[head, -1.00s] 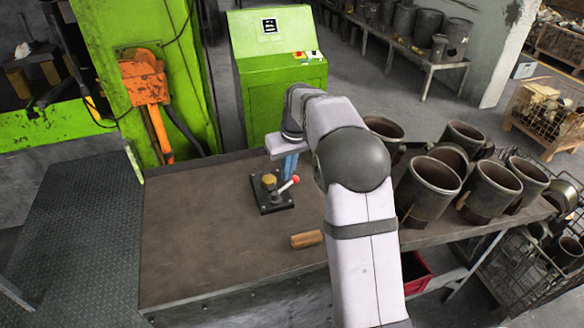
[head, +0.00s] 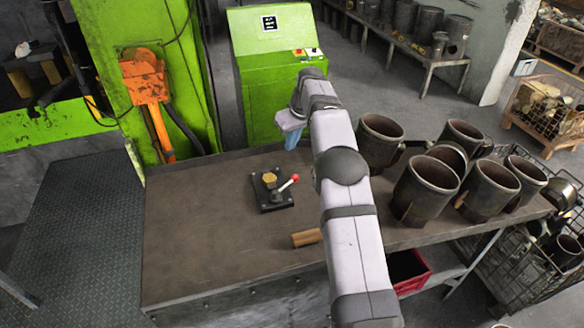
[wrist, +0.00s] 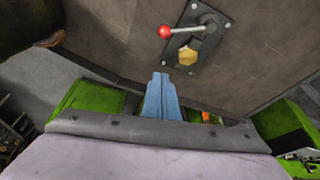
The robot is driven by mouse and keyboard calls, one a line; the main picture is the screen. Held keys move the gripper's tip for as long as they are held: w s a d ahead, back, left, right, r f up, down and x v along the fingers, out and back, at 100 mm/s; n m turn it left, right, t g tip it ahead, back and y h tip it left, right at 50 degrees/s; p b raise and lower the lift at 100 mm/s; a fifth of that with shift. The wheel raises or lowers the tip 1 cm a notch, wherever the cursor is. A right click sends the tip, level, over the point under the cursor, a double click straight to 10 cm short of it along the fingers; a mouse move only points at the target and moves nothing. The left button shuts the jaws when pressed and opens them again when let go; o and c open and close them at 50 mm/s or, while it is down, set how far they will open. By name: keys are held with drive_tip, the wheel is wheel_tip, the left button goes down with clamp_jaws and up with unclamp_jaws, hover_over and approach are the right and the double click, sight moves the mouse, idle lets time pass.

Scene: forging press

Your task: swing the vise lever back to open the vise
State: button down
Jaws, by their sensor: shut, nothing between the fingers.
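The vise (head: 272,190) is a small dark plate with corner bolts, bolted on the brown table. A brass-coloured hex piece (head: 269,178) sits on it. Its lever (head: 287,185) ends in a red ball and points to the right and slightly back in the head view. In the wrist view the vise (wrist: 207,38) is at the top right, with the red ball (wrist: 165,32) at its left. My gripper (head: 291,143) has blue fingers and is up behind and right of the vise, apart from it. The fingers (wrist: 160,76) are together and empty in the wrist view.
A wooden cylinder (head: 306,238) lies on the table (head: 200,230) in front of the vise. Several dark metal mugs (head: 428,190) stand at the right. A green control cabinet (head: 281,90) stands behind the table. The table's left part is clear.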

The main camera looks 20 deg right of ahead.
sight(284, 188)
drive_tip(key=shift+f, duration=0.15)
drive_tip(key=shift+p+x, duration=2.5)
drive_tip(key=shift+x, duration=2.4)
drive_tip(key=shift+b, duration=0.35)
drive_tip(key=shift+s+d+f+b, duration=0.15)
drive_tip(key=shift+s+b, duration=0.15)
drive_tip(key=shift+b, duration=0.65)
drive_tip(key=shift+s+d+f+b, duration=0.1)
drive_tip(key=shift+s+b, duration=0.4)
drive_tip(key=shift+b, duration=0.3)
drive_tip(key=shift+s+d+p, duration=0.1)
drive_tip(key=shift+s+p, duration=0.25)
drive_tip(key=shift+s, duration=0.05)
drive_tip(key=shift+s+d+p, duration=0.1)
drive_tip(key=shift+s+p, duration=0.2)
drive_tip(key=shift+s, duration=0.35)
